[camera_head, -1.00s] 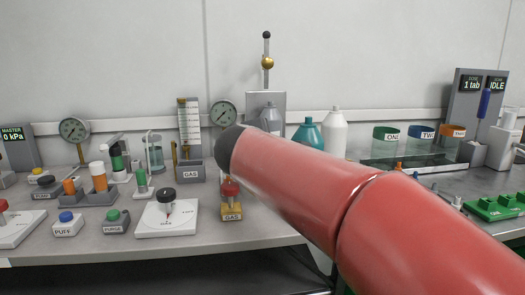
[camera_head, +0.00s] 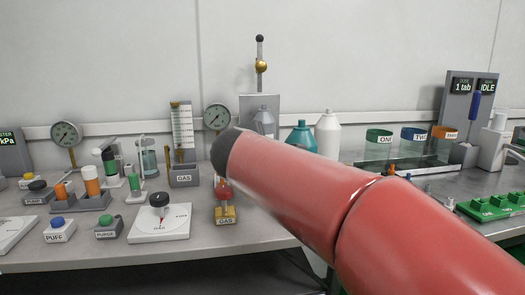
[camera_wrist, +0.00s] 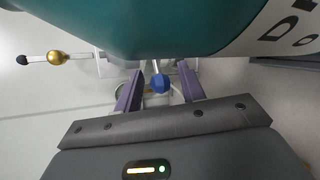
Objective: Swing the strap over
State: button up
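No strap that I can make out shows in either view. In the wrist view my gripper (camera_wrist: 160,88) has its two purple-grey fingers apart. A small blue faceted knob (camera_wrist: 160,83) shows between them, with a gap on each side; how far beyond the fingertips it is, I cannot tell. A large teal bottle (camera_wrist: 150,30) with a white lettered label fills the top of the wrist view, very near the camera. In the head view my red arm reaches in from the lower right and hides my gripper.
A teal bottle (camera_head: 302,134) and a white bottle (camera_head: 327,134) stand behind my arm. A grey post (camera_head: 260,112) carries a rod with a gold ball. Labelled bins (camera_head: 413,149) and a green block (camera_head: 490,206) are right.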

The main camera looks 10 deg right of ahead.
jog(key=v, duration=0.7)
jog(key=shift+s, duration=0.25)
jog(key=shift+a+r, duration=0.1)
jog(key=shift+c, duration=0.3)
